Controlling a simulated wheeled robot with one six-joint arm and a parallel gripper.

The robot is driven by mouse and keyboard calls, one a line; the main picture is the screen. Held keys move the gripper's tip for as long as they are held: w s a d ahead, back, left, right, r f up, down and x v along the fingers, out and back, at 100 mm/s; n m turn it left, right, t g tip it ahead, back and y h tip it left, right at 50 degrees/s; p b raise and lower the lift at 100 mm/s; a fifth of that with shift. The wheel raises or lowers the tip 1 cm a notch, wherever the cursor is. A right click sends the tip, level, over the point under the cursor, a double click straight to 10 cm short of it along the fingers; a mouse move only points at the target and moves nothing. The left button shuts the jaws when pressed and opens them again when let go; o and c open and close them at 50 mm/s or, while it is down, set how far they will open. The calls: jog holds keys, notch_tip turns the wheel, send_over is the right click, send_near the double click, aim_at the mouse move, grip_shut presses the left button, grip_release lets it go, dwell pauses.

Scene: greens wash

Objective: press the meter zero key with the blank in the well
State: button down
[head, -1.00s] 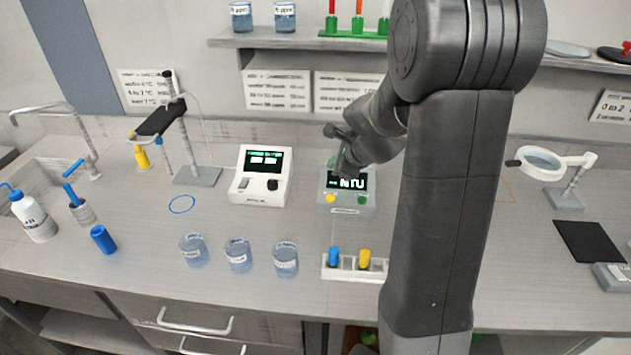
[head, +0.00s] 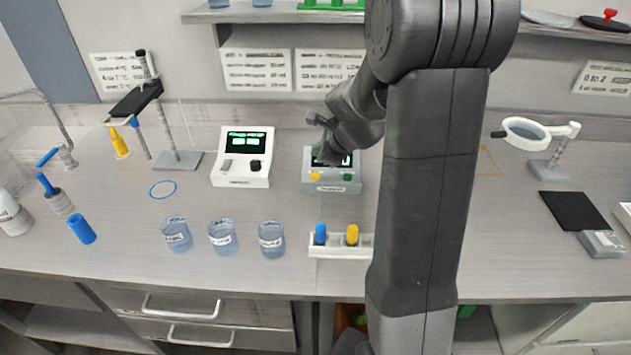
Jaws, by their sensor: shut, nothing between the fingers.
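The meter is a grey box (head: 331,188) at the back middle of the bench. It has a dark display (head: 347,160), a yellow key (head: 314,177) and a green key (head: 348,177) on its front; I cannot read which is zero. My gripper (head: 322,148) is shut and empty, over the back left of the meter, covering part of the display. I cannot tell whether it touches the meter. The well is mostly hidden behind my gripper, with a little green showing there, so I cannot make out the blank clearly.
A white rack (head: 340,252) with a blue-capped vial (head: 320,235) and a yellow-capped vial (head: 352,235) stands in front of the meter. A white instrument (head: 241,172) stands left of it. Several beakers (head: 223,237) stand at front left. A shelf (head: 290,16) hangs above.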

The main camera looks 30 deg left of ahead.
aim_at(319, 177)
jog(key=shift+f+b, duration=1.9)
jog(key=shift+f, duration=0.75)
jog(key=shift+f+b, duration=0.3)
jog(key=shift+f, duration=0.1)
jog(key=shift+f+b, duration=0.45)
jog(key=shift+f, duration=0.05)
dwell(0.4)
jog(key=shift+r, duration=0.1)
jog(key=shift+r+p, duration=0.8)
jog(key=shift+p, duration=0.05)
notch_tip(319, 177, up, 5)
jog(key=p, duration=0.5)
jog(key=shift+r, duration=0.1)
